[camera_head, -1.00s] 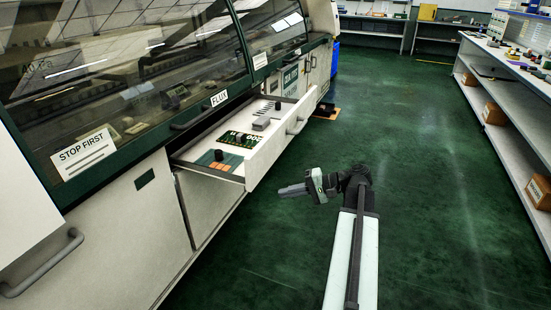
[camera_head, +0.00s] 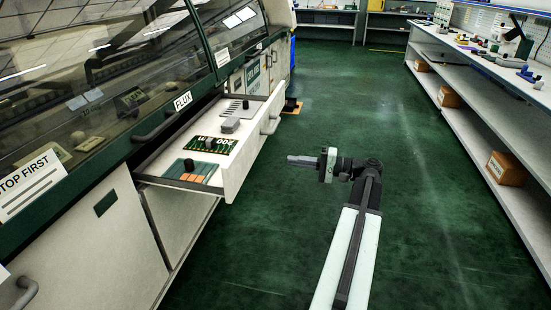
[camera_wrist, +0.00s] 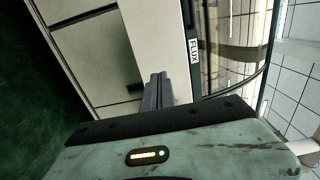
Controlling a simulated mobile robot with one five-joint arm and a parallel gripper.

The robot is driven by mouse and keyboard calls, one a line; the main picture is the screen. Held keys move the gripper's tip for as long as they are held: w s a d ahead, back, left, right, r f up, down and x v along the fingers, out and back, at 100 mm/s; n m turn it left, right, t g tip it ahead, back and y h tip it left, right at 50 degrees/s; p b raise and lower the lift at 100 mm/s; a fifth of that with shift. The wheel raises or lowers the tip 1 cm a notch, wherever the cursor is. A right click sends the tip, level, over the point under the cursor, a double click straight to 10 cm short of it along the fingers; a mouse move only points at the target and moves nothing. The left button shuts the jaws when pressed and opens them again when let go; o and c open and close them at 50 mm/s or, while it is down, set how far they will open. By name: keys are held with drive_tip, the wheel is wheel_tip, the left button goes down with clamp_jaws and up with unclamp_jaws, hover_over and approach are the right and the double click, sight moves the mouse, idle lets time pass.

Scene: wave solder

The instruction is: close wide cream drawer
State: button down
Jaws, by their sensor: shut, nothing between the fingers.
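The wide cream drawer (camera_head: 248,150) stands pulled out of the long machine cabinet, under the FLUX label, in the head view. Its grey handle (camera_head: 270,125) is on the front face. Inside lie a green circuit board (camera_head: 208,145), a grey block (camera_head: 230,125) and a pad with orange patches (camera_head: 192,172). My gripper (camera_head: 289,160) is shut and empty, to the right of the drawer front in the picture, its fingers pointing left toward it. In the wrist view the shut fingers (camera_wrist: 155,78) show against a cream surface; I cannot tell whether they touch it.
The machine's dark glass hood (camera_head: 120,90) rises above the drawer, with a FLUX label (camera_head: 183,101). A white shelved bench (camera_head: 480,110) with brown boxes runs along the right. Green floor (camera_head: 420,200) is clear between them. Shelves (camera_head: 330,20) stand at the back.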

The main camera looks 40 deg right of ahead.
sight(249, 155)
drive_tip(key=x, duration=1.2)
drive_tip(key=shift+w+a, duration=0.25)
drive_tip(key=shift+a, duration=0.05)
drive_tip(key=shift+w+d, duration=0.1)
drive_tip(key=shift+w, duration=0.05)
